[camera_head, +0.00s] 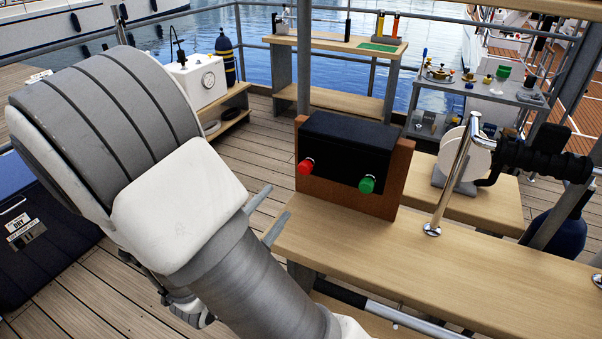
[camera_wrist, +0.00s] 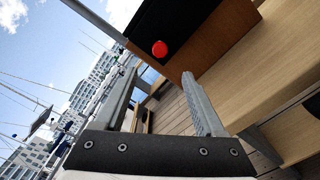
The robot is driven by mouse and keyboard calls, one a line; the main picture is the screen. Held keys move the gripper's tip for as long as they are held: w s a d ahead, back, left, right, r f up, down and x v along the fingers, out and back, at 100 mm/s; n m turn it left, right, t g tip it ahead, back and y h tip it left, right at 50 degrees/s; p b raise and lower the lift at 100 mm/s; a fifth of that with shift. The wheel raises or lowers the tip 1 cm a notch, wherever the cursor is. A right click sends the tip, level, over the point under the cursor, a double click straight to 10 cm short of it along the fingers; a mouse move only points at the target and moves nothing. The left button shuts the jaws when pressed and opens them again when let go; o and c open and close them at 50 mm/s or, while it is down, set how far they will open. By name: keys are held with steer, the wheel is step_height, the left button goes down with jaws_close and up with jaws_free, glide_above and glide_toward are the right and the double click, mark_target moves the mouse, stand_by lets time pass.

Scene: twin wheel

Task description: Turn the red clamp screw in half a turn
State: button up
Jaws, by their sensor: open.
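The red clamp screw (camera_head: 305,167) is a round red knob on the front of a black box (camera_head: 345,143) with brown wooden ends, at the box's left. It also shows in the wrist view (camera_wrist: 159,49), just beyond and between my fingertips. A green knob (camera_head: 367,184) sits on the same face at the right; it is out of the wrist view. My gripper (camera_head: 279,200) is open and empty, in front of and a little below left of the red knob. Its two grey fingers also show in the wrist view (camera_wrist: 159,76). They appear apart from the knob.
The box stands on a light wooden bench (camera_head: 400,245). A chrome post (camera_head: 446,190) and a white wheel with a black handle (camera_head: 463,155) are to its right. A grey shelf (camera_head: 480,92) with small items stands behind. Open deck lies left of the bench.

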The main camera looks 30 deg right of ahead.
mark_target(303, 170)
steer(key=b+x, duration=0.2)
steer(key=x, duration=1.1)
steer(key=shift+w+d, duration=0.25)
steer(key=shift+d, duration=0.05)
steer(key=shift+c, duration=0.2)
jaws_close()
